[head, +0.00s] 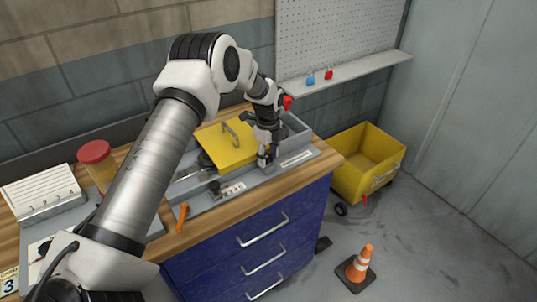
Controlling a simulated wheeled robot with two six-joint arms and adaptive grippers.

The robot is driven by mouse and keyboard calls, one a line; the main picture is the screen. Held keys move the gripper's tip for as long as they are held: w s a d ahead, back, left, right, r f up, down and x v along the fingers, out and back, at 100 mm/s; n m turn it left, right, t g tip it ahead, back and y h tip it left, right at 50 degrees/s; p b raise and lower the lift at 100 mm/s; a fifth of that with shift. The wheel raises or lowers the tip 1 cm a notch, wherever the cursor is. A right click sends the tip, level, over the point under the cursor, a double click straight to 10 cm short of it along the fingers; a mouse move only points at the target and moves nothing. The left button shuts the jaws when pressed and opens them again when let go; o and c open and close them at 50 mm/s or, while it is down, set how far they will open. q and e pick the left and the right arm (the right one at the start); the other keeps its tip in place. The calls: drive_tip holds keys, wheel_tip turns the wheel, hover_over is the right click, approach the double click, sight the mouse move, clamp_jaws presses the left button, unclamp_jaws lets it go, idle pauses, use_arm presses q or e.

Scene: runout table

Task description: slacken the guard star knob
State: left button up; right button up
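A yellow guard (230,147) with a grey handle lies over a grey machine bed on the wooden bench. My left gripper (266,158) points down at the guard's right edge, above the front of the bed. Its fingers are small and dark here, and I cannot tell whether they are apart or closed on something. I cannot make out the guard star knob for certain; the gripper may hide it. A small dark knob (214,187) stands on the bed's front, left of the gripper. My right gripper is out of view.
An orange-handled tool (182,217) lies at the bench's front edge. A red-lidded jar (95,152) and a white card rack (42,190) stand at left. A yellow cart (368,160) and a traffic cone (358,264) stand on the floor at right. Padlocks (328,74) sit on the shelf.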

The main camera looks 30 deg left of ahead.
sight(268, 157)
use_arm(q)
drive_tip(key=shift+o, duration=0.4)
drive_tip(key=shift+w+a+f, duration=0.1)
drive_tip(key=shift+w+a, duration=0.05)
wheel_tip(268, 157, up, 12)
